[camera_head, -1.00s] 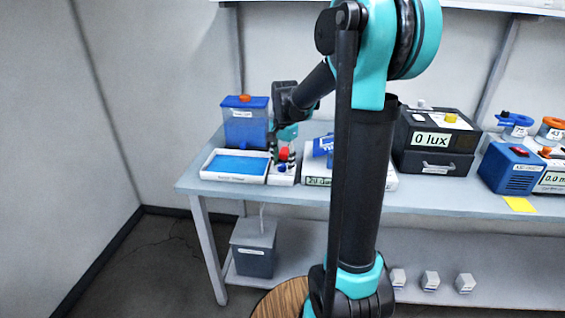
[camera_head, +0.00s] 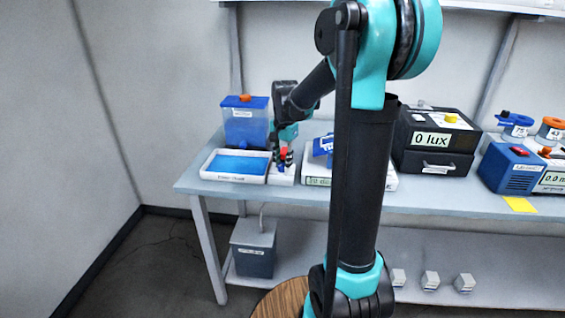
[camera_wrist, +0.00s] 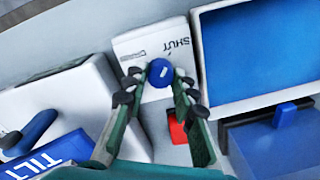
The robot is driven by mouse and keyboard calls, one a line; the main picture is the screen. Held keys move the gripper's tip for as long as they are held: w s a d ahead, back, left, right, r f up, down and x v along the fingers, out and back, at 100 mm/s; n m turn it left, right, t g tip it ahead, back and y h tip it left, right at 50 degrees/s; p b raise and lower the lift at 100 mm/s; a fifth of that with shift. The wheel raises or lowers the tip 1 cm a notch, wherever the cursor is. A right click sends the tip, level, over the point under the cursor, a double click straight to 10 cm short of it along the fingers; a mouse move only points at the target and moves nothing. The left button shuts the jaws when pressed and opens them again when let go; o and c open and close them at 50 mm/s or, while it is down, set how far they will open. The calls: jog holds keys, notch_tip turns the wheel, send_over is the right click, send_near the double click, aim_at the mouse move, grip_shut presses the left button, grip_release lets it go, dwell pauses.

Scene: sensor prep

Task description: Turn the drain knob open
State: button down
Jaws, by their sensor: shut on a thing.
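The drain knob is a round blue knob (camera_wrist: 160,72) with a pale mark on top. It sits on a white block (camera_wrist: 152,42) whose printed label reads SHUT, upside down in the wrist view. My gripper (camera_wrist: 159,84) is shut on this knob, with a dark fingertip at each side of it. In the head view my gripper (camera_head: 284,160) reaches down over the block, between the shallow tray and the tilt device, and hides the knob. A red part (camera_wrist: 178,130) shows between my fingers, nearer the palm than the knob.
A white tray with a blue surface (camera_head: 237,177) lies just left of the block, with a blue tank (camera_head: 246,122) behind it. A white tilt device (camera_head: 318,182) stands close on the right. A black lux box (camera_head: 432,140) is farther right. A grey container (camera_head: 254,250) stands below.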

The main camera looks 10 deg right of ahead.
jog(key=n, duration=0.8)
jog(key=shift+w+n, duration=0.1)
jog(key=shift+n, duration=0.3)
jog(key=n, duration=0.4)
jog(key=shift+n, duration=1.9)
jog(key=c, duration=1.2)
grip_release()
